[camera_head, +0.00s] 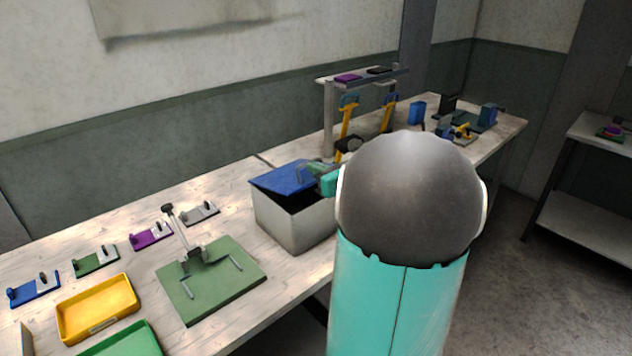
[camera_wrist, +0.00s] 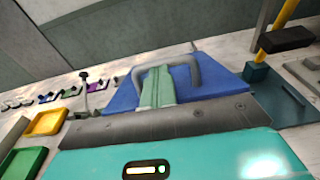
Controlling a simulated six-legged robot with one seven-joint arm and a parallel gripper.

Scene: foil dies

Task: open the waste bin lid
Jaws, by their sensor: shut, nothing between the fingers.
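The waste bin (camera_head: 285,225) is a pale grey box on the workbench, left of my arm in the head view. Its blue lid (camera_head: 278,180) is tilted, with a dark gap under its front edge, so it stands partly open. In the wrist view the blue lid (camera_wrist: 222,98) carries a grey arched handle (camera_wrist: 212,70). My gripper (camera_wrist: 157,72) is shut, its green fingers together at the handle's arch. They grip nothing; whether they touch the handle or lid, I cannot tell. My arm hides the bin's right side in the head view.
A green fixture plate (camera_head: 215,285) with an upright lever stands left of the bin. Behind the bin rises a shelf post (camera_head: 329,120) with yellow-handled tools (camera_head: 347,120) nearby.

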